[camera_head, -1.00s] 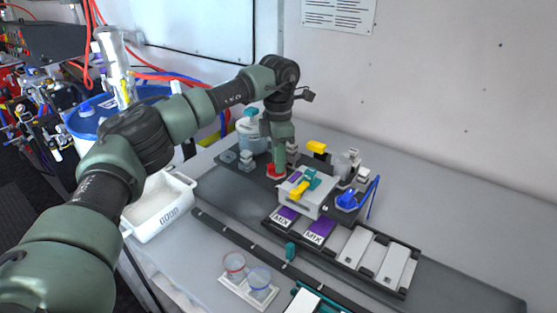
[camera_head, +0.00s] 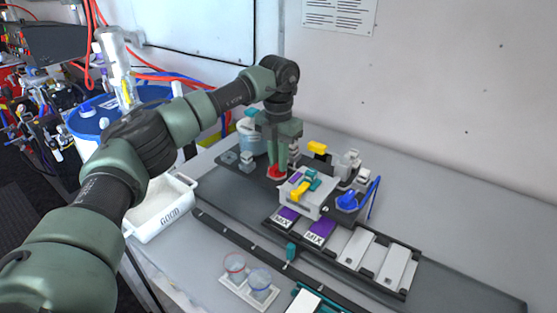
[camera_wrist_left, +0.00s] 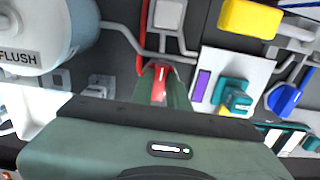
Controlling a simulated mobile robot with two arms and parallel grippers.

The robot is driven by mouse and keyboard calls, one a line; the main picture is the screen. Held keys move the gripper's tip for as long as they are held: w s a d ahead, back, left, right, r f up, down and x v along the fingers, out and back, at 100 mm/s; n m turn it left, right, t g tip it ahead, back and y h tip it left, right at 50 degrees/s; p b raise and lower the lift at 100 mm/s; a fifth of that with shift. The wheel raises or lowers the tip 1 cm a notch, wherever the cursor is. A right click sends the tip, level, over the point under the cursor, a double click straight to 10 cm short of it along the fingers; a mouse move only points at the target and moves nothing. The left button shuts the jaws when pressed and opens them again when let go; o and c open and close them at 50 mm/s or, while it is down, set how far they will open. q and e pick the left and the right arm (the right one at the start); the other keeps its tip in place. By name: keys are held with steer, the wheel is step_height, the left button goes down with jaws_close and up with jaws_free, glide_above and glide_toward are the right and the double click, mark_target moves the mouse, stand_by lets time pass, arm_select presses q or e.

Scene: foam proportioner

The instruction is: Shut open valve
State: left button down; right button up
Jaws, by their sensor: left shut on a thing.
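My left gripper (camera_head: 278,166) reaches down onto the left part of the dark bench panel, with its fingers pointing at the panel. It is shut on a red valve handle (camera_head: 276,172), just left of the white block. In the left wrist view the red handle (camera_wrist_left: 159,84) sits between the two green fingers, in line with them, and its lower part is partly hidden by them. A yellow handle (camera_head: 316,147) and a blue handle (camera_head: 347,199) stand behind and to the right, apart from the gripper. My right gripper is not in view.
A white block (camera_head: 294,209) with teal and yellow parts stands close right of the gripper. A blue-white FLUSH bottle (camera_wrist_left: 50,35) is close on the left. A white GOOD bin (camera_head: 160,207) and two cups on a white holder (camera_head: 236,291) are in front.

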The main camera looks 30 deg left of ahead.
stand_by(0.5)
arm_select(q)
steer(key=c, duration=1.4)
jaws_free()
step_height(320, 180, up, 7)
steer(key=shift+f+b, duration=0.15)
steer(key=shift+b, duration=0.8)
steer(key=shift+r, duration=0.5)
